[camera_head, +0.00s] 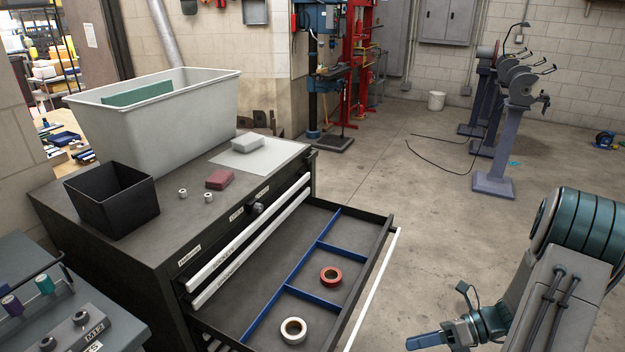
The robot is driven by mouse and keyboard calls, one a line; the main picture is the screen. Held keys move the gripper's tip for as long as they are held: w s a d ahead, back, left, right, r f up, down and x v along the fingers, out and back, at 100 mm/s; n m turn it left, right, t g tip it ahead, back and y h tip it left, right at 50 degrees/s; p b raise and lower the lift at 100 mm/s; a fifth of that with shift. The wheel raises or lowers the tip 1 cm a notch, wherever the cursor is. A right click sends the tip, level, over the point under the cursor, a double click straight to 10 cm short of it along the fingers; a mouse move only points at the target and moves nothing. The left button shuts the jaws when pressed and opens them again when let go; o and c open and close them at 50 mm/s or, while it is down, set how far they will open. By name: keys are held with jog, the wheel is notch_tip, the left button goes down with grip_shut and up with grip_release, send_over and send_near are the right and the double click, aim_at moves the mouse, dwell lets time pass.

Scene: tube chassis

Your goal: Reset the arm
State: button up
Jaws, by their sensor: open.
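My arm (575,265) comes in at the lower right, with teal and grey links bent down toward the picture's bottom edge. My gripper (440,316) is at the bottom right, over the floor and to the right of the open drawer. Its jaws are open, one blue finger pointing left and a smaller part standing above it. I see nothing between them. The lower part of the gripper is cut off by the frame edge. It is apart from the drawer front.
A dark cabinet (150,245) has its drawer (345,240) pulled out. Inside, a red tape roll (331,276) and a white tape roll (293,330) lie among blue dividers. A grey bin (190,115), black box (120,212) and red block (219,179) stand on top.

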jog(key=s+a+r+n+t+h, duration=0.1)
jog(key=s+a+r+n+h, duration=0.1)
jog(key=r+n, duration=0.4)
jog(key=s+a+r+n+h+p, duration=0.1)
jog(key=s+a+r+n+h, duration=0.2)
jog(key=r+n+h, duration=0.4)
jog(key=s+a+r+n+t+h, duration=0.1)
jog(key=s+a+r+n+h, duration=0.2)
jog(key=n, duration=1.2)
notch_tip(320, 180, up, 3)
jog(key=shift+s+a+r+n+t+h+p, duration=0.2)
jog(key=shift+s+n+t+h+p, duration=0.15)
jog(key=shift+s+h, duration=0.5)
